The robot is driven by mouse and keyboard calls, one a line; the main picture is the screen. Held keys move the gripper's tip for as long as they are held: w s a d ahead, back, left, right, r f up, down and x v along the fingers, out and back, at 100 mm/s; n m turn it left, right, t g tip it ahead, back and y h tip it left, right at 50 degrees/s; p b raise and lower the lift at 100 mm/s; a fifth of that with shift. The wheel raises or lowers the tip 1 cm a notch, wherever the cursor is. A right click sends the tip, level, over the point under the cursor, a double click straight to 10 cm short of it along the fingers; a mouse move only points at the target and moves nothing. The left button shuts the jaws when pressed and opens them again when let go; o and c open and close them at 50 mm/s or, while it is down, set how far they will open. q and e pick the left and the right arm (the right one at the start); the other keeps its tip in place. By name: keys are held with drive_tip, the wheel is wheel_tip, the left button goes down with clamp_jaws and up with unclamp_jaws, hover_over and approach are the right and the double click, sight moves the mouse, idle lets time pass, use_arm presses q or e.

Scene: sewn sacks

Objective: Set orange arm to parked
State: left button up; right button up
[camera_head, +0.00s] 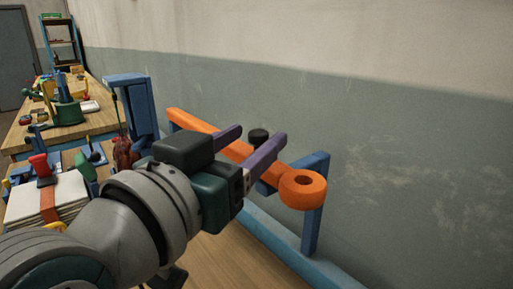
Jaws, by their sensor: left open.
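The orange arm (303,190) is a long bar that slants from the back left to a thick ring-shaped end at the front right. It lies beside blue posts (313,215) near the wall. My left gripper (260,133) reaches over the bar with its two purple fingers apart. The bar's middle shows between the fingers and partly behind them. I cannot tell whether they touch it. A black knob (258,136) shows just beyond the bar, between the fingertips. My right gripper is out of view.
A tall blue bracket (140,105) rises behind my gripper. The wall at the right is bare.

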use_arm(q)
drive_tip(key=shift+v, duration=1.75)
drive_tip(key=s+a+f+n+g+y, duration=0.1)
drive_tip(key=s+a+f+g+y, duration=0.1)
drive_tip(key=s+a+f+g, duration=0.4)
drive_tip(key=s+a+f+n+g+y, duration=0.15)
drive_tip(key=s+f, duration=0.25)
drive_tip(key=s, duration=0.4)
drive_tip(key=s+a+f+g+y, duration=0.3)
drive_tip(key=s+a+f+g, duration=0.2)
drive_tip(key=s, duration=0.2)
wheel_tip(320, 180, up, 38)
drive_tip(key=p, duration=3.9)
drive_tip(key=shift+s+a, duration=0.2)
drive_tip(key=shift+s, duration=0.2)
drive_tip(key=shift+g, duration=0.25)
